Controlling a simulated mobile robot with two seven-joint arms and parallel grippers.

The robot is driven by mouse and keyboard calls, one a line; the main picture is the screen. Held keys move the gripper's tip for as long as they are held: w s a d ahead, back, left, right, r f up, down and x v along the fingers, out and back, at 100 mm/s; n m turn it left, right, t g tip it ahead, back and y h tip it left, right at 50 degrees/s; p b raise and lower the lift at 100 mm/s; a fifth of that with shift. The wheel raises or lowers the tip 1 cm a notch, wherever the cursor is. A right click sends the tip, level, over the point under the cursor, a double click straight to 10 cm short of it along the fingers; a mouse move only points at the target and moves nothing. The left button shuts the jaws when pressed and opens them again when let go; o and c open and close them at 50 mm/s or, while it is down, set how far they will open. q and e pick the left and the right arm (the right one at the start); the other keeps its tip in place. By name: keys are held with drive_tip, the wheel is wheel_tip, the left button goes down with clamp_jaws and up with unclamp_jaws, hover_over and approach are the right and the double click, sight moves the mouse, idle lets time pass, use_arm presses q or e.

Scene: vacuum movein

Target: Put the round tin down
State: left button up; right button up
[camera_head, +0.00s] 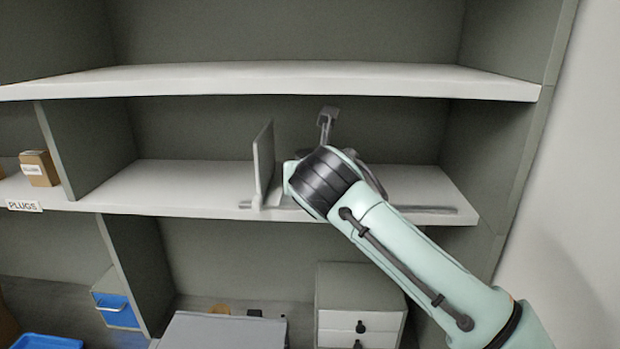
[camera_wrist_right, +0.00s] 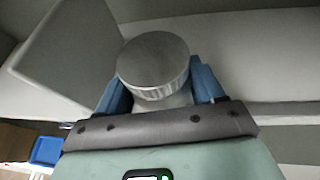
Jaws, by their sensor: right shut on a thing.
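The round tin (camera_wrist_right: 153,66) shows in the right wrist view, with a grey, ridged lid facing the camera. My right gripper (camera_wrist_right: 158,86) has its two blue fingers on either side of the tin, shut on it. In the head view my right arm reaches from the lower right to the middle shelf (camera_head: 140,190). Its wrist hides the gripper fingers, and I cannot make out the tin there. I cannot tell whether the tin touches the shelf. My left gripper is not in view.
An upright thin divider (camera_head: 264,165) stands on the shelf just left of my right wrist. The upper shelf (camera_head: 270,80) runs overhead. A small brown box (camera_head: 39,168) stands far left. White drawers (camera_head: 360,320) are below.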

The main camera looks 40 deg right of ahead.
drive_tip(key=w+d, duration=0.1)
drive_tip(key=w, duration=0.2)
drive_tip(key=shift+d, duration=0.4)
wheel_tip(320, 180, down, 3)
drive_tip(key=shift+f+b, duration=0.15)
drive_tip(key=shift+b, duration=0.35)
drive_tip(key=shift+s+f, duration=0.2)
drive_tip(key=shift+f, duration=0.05)
drive_tip(key=shift+s+r, duration=0.15)
drive_tip(key=shift+s, duration=0.05)
drive_tip(key=shift+w, duration=0.25)
drive_tip(key=shift+w+f, duration=0.2)
drive_tip(key=o, duration=1.1)
drive_tip(key=shift+c, duration=0.2)
drive_tip(key=shift+o, duration=0.5)
drive_tip(key=shift+s+r, duration=0.1)
drive_tip(key=shift+s, duration=0.15)
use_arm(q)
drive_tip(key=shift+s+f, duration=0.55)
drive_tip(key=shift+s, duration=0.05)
